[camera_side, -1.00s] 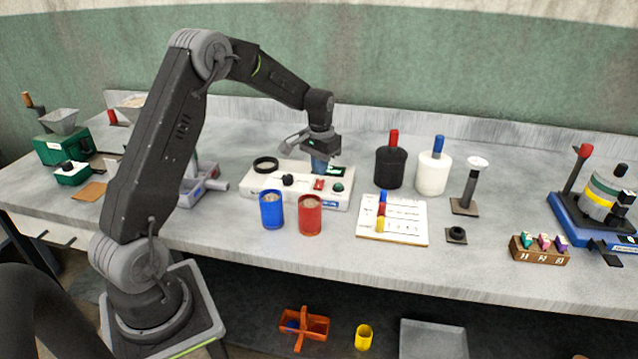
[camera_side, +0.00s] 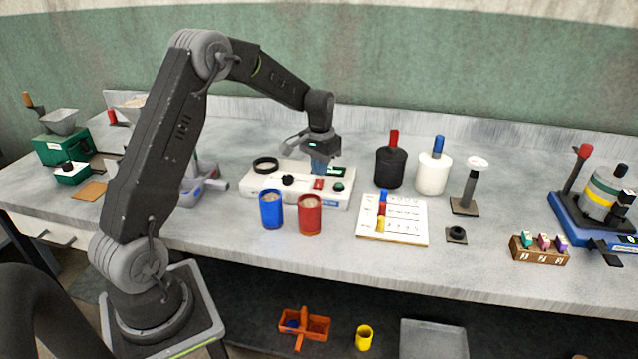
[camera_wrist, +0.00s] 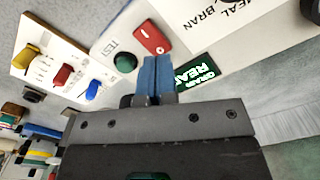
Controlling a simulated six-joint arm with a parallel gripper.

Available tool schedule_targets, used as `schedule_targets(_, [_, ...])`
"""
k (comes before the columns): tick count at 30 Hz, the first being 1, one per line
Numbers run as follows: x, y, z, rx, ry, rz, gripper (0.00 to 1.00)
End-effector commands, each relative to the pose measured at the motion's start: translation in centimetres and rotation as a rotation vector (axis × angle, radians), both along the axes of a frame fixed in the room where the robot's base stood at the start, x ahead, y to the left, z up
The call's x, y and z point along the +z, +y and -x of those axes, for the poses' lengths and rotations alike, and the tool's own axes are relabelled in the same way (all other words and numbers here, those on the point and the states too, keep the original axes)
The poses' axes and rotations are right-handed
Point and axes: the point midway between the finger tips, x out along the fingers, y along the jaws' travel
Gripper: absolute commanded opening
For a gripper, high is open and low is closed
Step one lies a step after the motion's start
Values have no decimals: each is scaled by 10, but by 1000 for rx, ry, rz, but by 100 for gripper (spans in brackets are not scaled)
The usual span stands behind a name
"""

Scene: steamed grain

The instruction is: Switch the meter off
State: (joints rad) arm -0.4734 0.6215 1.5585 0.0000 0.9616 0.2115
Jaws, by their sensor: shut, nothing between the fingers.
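The meter (camera_side: 262,184) is a white box on the bench in the side view. On it are a red rocker switch (camera_side: 319,184), a green button (camera_side: 338,187), a dark knob (camera_side: 288,180) and a dark green display. In the wrist view the red switch (camera_wrist: 150,38) lies just beyond the fingertips, the green button (camera_wrist: 125,62) is to their left, and the lit display (camera_wrist: 197,73) is to their right. My gripper (camera_wrist: 157,60) is shut, with its blue fingers together and empty. It points down over the meter, close to the switch; contact cannot be told.
A blue cup (camera_side: 271,211) and a red cup (camera_side: 310,216) of grain stand in front of the meter. A black bottle (camera_side: 389,168) and a white bottle (camera_side: 432,174) stand to its right. A board with coloured sliders (camera_side: 405,222) lies front right. A black ring (camera_side: 265,163) sits on the meter's left.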

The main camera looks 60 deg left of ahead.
Motion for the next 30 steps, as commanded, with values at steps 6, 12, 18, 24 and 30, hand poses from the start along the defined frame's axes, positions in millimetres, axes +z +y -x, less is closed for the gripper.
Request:
schedule_targets(6, [-4,0,0,0,1,0,0])
schedule_targets(12, [-6,0,0,0,1,0,0])
schedule_targets(18, [-9,0,0,0,0,0,0])
schedule_targets(24, [-12,0,0,0,0,0,0])
schedule_targets(30, [-15,0,0,0,1,0,0])
